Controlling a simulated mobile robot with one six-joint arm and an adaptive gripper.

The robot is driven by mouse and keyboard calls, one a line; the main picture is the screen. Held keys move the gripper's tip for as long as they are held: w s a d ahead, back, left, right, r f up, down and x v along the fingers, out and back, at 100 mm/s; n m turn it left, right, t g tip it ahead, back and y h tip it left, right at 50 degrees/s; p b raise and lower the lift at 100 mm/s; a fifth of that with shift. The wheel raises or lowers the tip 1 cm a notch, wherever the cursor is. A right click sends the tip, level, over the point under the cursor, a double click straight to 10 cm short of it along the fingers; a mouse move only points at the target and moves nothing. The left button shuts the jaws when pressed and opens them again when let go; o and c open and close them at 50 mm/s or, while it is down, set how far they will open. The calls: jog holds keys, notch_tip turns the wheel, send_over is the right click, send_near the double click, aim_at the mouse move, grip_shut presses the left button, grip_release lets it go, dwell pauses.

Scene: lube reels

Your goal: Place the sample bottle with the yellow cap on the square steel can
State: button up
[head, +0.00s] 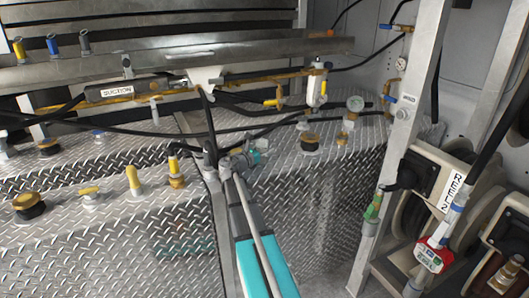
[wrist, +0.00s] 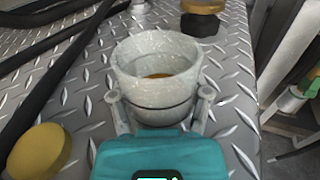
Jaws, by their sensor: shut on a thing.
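My gripper (head: 246,156) is at the end of my teal arm, over the diamond-plate deck near the middle of the head view. In the wrist view my gripper (wrist: 160,96) has a finger on each side of a pale grey, round, cup-like thing (wrist: 158,62) and is shut on it. Its open rim faces the camera, and something yellow-brown shows inside. I cannot tell whether this is the sample bottle; no yellow cap shows clearly on it. I cannot make out a square steel can in either view.
Diamond plate (head: 60,245) covers the deck. Yellow-topped fittings (head: 133,181), a round yellow cap (head: 27,201) and a gauge (head: 355,104) stand up from it. Black hoses (head: 150,132) cross behind my gripper. A steel post (head: 412,105) and hose reels (head: 488,190) stand at right.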

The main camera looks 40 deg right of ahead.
jog(key=shift+f, duration=0.2)
jog(key=o, duration=1.3)
jog(key=shift+r, duration=0.25)
jog(key=a, duration=0.4)
jog(key=s+a, duration=0.1)
jog(key=a, duration=0.3)
jog(key=s+a, duration=0.1)
jog(key=a, duration=0.3)
jog(key=shift+d, duration=0.1)
